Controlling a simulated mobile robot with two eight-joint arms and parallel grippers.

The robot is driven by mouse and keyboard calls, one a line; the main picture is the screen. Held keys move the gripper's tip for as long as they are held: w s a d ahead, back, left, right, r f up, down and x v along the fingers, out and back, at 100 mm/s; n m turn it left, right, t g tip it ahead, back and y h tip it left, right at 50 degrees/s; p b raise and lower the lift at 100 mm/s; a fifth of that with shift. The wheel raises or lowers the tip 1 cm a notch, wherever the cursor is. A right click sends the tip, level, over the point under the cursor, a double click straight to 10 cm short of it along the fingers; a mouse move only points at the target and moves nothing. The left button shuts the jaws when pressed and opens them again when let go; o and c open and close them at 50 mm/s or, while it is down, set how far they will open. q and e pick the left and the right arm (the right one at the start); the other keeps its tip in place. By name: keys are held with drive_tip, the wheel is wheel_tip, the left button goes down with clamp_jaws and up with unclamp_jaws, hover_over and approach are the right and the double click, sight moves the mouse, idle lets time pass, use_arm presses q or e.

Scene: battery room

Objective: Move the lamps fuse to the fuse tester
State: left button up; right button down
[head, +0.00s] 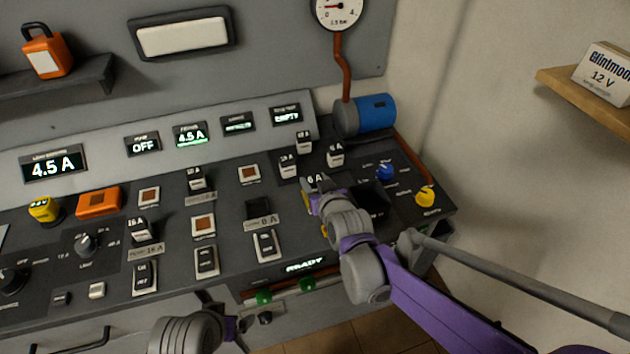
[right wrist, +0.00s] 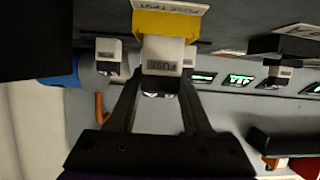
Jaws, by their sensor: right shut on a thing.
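My right gripper (right wrist: 163,92) is shut on a pale fuse (right wrist: 165,55), seen upside down in the right wrist view. In the head view a white top marked 6 A (head: 315,179) shows at my right gripper (head: 312,188). The yellow fuse tester (right wrist: 172,22), with a fuse test label, lies right beyond the fuse. I cannot tell whether the fuse is in it or just in front. The tester's display (head: 287,114) seems to read EMPTY. A dark empty socket (head: 259,207) lies left of the gripper. My left arm shows at the bottom; its fingers are unclear.
Other fuses stand close by, one behind the gripper (head: 288,165) and one to its right (head: 335,153). A blue cylinder (head: 365,115) lies behind. Blue (head: 385,172) and yellow (head: 425,196) knobs are to the right. Rocker switches (head: 266,245) line the front.

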drive_tip(key=shift+f+b, duration=0.5)
drive_tip(key=shift+f, duration=0.15)
idle(0.4)
drive_tip(key=c, duration=0.6)
unclamp_jaws()
drive_tip(key=shift+p+v, duration=1.2)
drive_tip(key=shift+v, duration=1.75)
drive_tip(key=shift+p+v, duration=1.15)
drive_tip(key=shift+v, duration=1.4)
drive_tip(key=s+d+f+m+g+h+p, duration=0.1)
drive_tip(key=s+d+g+h, duration=0.1)
drive_tip(key=s+d, duration=0.5)
drive_tip(key=s+d+f+m+g+h+p, duration=0.1)
drive_tip(key=s+d+g, duration=0.4)
drive_tip(key=s, duration=0.7)
drive_tip(key=d+m+h+p, duration=0.1)
drive_tip(key=d, duration=0.1)
drive_tip(key=shift+s+d+f+m, duration=0.25)
drive_tip(key=shift+f+m, duration=0.05)
drive_tip(key=shift+f, duration=0.1)
